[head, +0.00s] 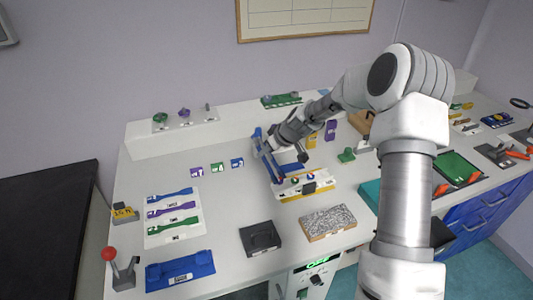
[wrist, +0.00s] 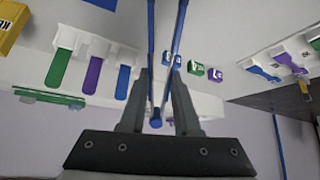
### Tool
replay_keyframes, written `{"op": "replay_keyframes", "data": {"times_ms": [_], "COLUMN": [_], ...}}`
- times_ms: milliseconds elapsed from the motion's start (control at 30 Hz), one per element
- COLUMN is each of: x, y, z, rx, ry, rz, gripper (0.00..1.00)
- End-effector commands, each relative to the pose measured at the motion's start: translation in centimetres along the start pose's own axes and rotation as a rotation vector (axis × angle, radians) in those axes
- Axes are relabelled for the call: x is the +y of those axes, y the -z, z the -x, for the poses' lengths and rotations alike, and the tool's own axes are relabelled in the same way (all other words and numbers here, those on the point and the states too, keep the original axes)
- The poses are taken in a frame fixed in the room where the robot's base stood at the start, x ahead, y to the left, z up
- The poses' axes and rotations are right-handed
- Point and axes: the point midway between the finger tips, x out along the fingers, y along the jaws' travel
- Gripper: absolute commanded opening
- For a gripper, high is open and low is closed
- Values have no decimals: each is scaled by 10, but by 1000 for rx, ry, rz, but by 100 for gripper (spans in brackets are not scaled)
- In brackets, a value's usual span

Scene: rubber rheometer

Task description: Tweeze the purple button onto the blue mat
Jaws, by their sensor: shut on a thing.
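My gripper (head: 273,146) is shut on a pair of blue tweezers (head: 267,163) above the middle of the bench. In the wrist view the tweezers (wrist: 152,50) stand between my fingertips (wrist: 158,112). Their two long arms run apart to the top edge, so their tips are out of that view. A flat blue piece (head: 294,168), perhaps the blue mat, lies just right of the tweezers. A white and yellow tray (head: 303,188) with small dark and blue pieces sits in front of it. I cannot single out the purple button, nor tell whether the tips hold anything.
Small purple (head: 197,172), green (head: 217,167) and blue (head: 237,162) blocks stand left of the tweezers. A white board with coloured strips (head: 173,216), a blue tray (head: 180,271), a black block (head: 260,238) and a speckled block (head: 328,222) lie nearer. Bare bench separates them.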

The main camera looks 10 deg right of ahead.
Motion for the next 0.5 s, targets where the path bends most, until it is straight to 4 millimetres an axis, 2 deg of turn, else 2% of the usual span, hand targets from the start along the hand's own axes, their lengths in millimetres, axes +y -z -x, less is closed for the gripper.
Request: {"op": "replay_keyframes", "data": {"times_ms": [33,500], "x": [0,0], "y": [7,41], "z": [8,53], "rx": [1,1], "ry": [-1,-1], "rz": [1,1], "gripper": [0,0]}}
